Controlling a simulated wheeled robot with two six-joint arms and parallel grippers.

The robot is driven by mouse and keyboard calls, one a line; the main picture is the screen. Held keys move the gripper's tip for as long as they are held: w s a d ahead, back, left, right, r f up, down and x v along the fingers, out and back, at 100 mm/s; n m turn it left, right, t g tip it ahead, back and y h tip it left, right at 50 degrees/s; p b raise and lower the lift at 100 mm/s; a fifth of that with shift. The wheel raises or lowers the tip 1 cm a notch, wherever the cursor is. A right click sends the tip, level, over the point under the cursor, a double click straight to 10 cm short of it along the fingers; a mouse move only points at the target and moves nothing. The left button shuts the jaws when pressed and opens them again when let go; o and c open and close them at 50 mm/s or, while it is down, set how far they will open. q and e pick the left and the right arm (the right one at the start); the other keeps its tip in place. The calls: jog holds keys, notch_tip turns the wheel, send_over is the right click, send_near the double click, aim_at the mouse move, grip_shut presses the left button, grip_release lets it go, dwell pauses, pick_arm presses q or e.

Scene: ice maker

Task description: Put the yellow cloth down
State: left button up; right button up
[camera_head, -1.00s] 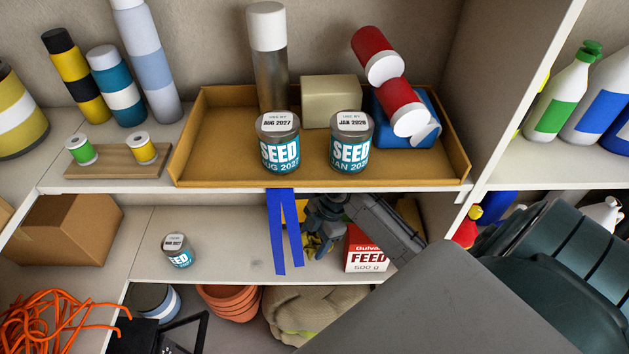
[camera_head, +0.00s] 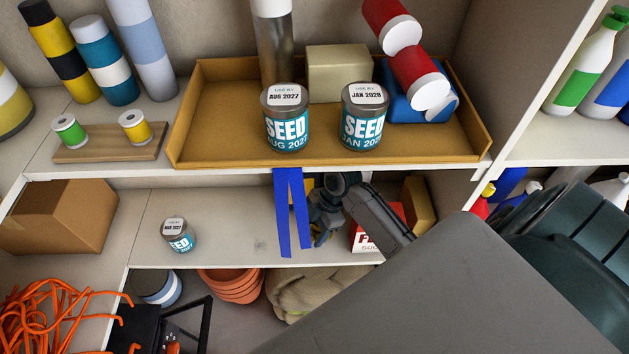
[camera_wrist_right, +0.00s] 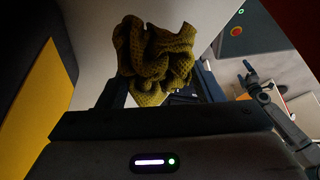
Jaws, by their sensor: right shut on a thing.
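The yellow cloth (camera_wrist_right: 155,58), a crumpled olive-yellow knit, is bunched between the fingers of my right gripper in the right wrist view. In the head view my right gripper (camera_head: 322,222) is inside the lower shelf bay, behind the blue strips (camera_head: 283,215) and beside the red feed box (camera_head: 366,232). The cloth is mostly hidden there, and I cannot tell whether it touches the shelf. My left gripper is not in the head view.
A seed tin (camera_head: 178,235) stands on the lower shelf (camera_head: 225,220), with bare shelf to its right. The mustard tray (camera_head: 225,147) above holds two seed tins and other items. A yellow block (camera_head: 418,204) stands behind my right arm. Orange cord (camera_head: 60,318) lies lower left.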

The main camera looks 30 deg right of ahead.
aim_at(314, 235)
notch_tip(314, 235, down, 4)
jog(key=shift+r, duration=0.1)
jog(key=shift+f, duration=0.2)
jog(key=o, duration=1)
jog(key=shift+r, duration=0.1)
jog(key=v, duration=1.1)
jog(key=shift+r+b, duration=0.15)
jog(key=shift+b, duration=0.25)
jog(key=shift+d+r, duration=0.15)
jog(key=shift+r, duration=0.3)
